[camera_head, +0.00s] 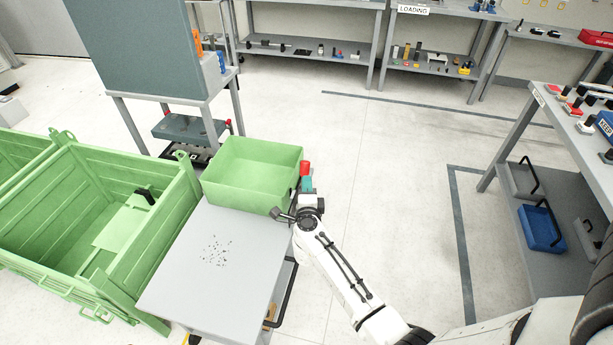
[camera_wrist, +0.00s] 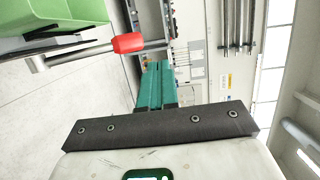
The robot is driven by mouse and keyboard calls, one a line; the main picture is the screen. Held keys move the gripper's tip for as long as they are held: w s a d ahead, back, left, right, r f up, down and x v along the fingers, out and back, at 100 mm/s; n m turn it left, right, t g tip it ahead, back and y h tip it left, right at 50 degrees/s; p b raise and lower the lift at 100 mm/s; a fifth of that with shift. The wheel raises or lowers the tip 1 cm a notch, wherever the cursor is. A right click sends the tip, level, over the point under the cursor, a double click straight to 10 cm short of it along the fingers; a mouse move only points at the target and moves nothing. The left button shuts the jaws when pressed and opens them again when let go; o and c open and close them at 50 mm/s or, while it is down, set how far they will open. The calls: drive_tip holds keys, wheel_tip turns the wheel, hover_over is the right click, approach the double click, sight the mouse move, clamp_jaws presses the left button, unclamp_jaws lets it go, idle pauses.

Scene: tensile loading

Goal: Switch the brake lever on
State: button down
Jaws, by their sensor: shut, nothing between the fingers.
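A lever with a red grip (camera_wrist: 128,43) on a grey metal rod shows in the wrist view, lying across the upper part, left of and close to my fingertips. A red piece (camera_head: 305,168) just beyond my fingers in the head view appears to be this grip. My gripper (camera_head: 306,184) has teal fingers, which also show in the wrist view (camera_wrist: 157,68). They are together and empty, beside the right corner of the green bin. I cannot tell whether they touch the lever. The lever's mount is hidden in the head view.
The green bin (camera_head: 251,148) stands at the back of the grey cart top (camera_head: 215,251). A large green crate (camera_head: 100,288) is at left. A workbench (camera_head: 550,115) stands at right. Open floor (camera_head: 410,170) lies between cart and bench.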

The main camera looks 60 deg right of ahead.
drive_tip(key=shift+s+a+r+p, duration=0.2)
drive_tip(key=shift+s+a+r, duration=0.35)
drive_tip(key=shift+a, duration=0.2)
drive_tip(key=shift+s+a+r+p, duration=0.15)
drive_tip(key=shift+s+a+r, duration=0.25)
drive_tip(key=shift+s+a, duration=0.25)
drive_tip(key=shift+w, duration=0.15)
